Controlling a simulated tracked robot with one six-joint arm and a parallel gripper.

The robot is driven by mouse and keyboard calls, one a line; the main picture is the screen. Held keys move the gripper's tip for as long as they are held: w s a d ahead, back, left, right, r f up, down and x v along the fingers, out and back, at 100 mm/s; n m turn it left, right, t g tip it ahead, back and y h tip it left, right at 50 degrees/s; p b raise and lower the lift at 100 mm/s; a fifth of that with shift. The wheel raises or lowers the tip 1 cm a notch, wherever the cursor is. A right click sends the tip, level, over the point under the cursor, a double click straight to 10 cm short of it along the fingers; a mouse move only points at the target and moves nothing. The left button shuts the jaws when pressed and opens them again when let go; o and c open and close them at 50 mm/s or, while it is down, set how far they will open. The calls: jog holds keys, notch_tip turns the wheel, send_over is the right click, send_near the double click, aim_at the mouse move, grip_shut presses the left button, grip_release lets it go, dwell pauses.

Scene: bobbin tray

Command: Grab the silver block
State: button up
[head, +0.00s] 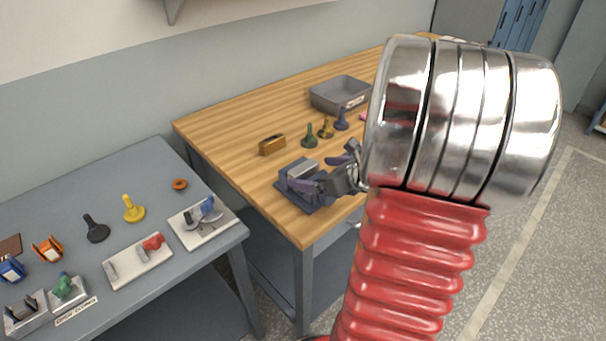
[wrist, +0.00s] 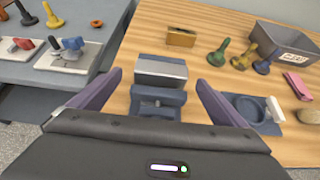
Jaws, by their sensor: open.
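The silver block (wrist: 160,71) sits in a dark blue-grey holder (wrist: 158,103) on the wooden table; its top is bright and its front face darker. In the head view the block (head: 303,168) shows near the table's front corner, partly behind my gripper. My gripper (wrist: 159,78) is open, its two purple fingers spread to the left and right of the block and holder, with gaps on both sides. Nothing is between the fingers' pads in contact. In the head view my gripper (head: 326,170) is low over the holder; its exact height is hard to tell.
On the wooden table (head: 235,120) stand a brown-gold block (head: 272,145), several dark knobbed pieces (head: 309,136) and a grey bin (head: 341,94). A blue-grey fixture with a round recess (wrist: 252,112) lies right of my right finger. A grey table (head: 130,190) with clamps is at left.

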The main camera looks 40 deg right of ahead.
aim_at(308, 170)
jog(key=shift+x, duration=1.9)
jog(key=shift+d, duration=0.1)
jog(key=c, duration=1.5)
jog(key=shift+r, duration=0.1)
notch_tip(308, 170, up, 10)
